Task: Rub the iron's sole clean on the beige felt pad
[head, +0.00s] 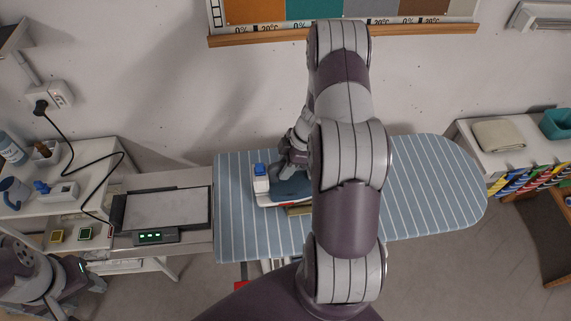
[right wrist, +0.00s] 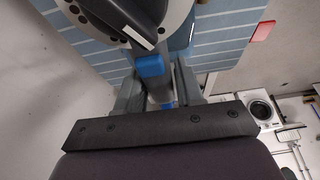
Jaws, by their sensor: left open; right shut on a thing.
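The iron (head: 292,189), blue and white with a blue cap at its left end, is over the striped ironing board (head: 430,190). My right gripper (head: 288,160) is shut on its handle; in the right wrist view the fingers (right wrist: 158,92) close around the grey and blue handle (right wrist: 150,66). A narrow tan edge (head: 299,211), possibly the beige felt pad, shows just below the iron; my right arm hides the rest. I cannot tell whether the sole touches it. My left gripper (head: 80,275) is open and empty at the lower left, away from the iron.
Left of the board is a flat grey plate (head: 165,208) with a lit display. A black cable runs from the wall socket (head: 60,95) past the left shelf. A folded beige cloth (head: 498,134) and teal bin (head: 557,124) stand on the right cabinet. The board's right half is clear.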

